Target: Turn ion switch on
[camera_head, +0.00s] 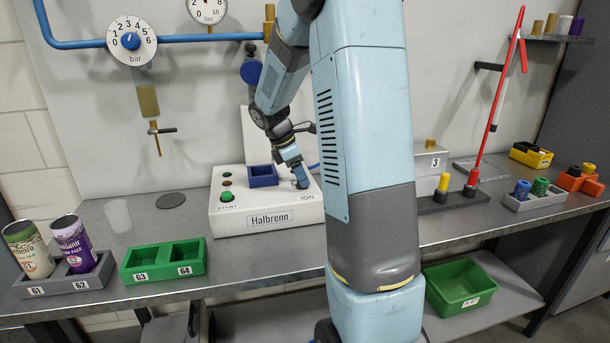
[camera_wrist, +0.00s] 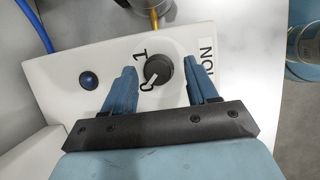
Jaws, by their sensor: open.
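The ion switch (camera_wrist: 158,70) is a round black knob on the white Halbrenn box (camera_head: 240,212), near the ION label (camera_wrist: 207,57). The marks 0 and 1 stand to its left in the wrist view, and its white pointer line aims toward the 0. My gripper (camera_wrist: 161,72) is open with blue fingers, one on each side of the knob, with visible gaps between. In the head view my gripper (camera_head: 301,180) is lowered at the box's right end and hides the knob. I cannot tell whether the fingertips touch the panel.
A blue button (camera_wrist: 88,81) sits left of the knob. The box also has a green START button (camera_head: 227,196) and a blue tray (camera_head: 263,176). Two cans (camera_head: 72,243) in a grey holder and a green holder (camera_head: 163,260) stand left. A red lever (camera_head: 497,90) rises at right.

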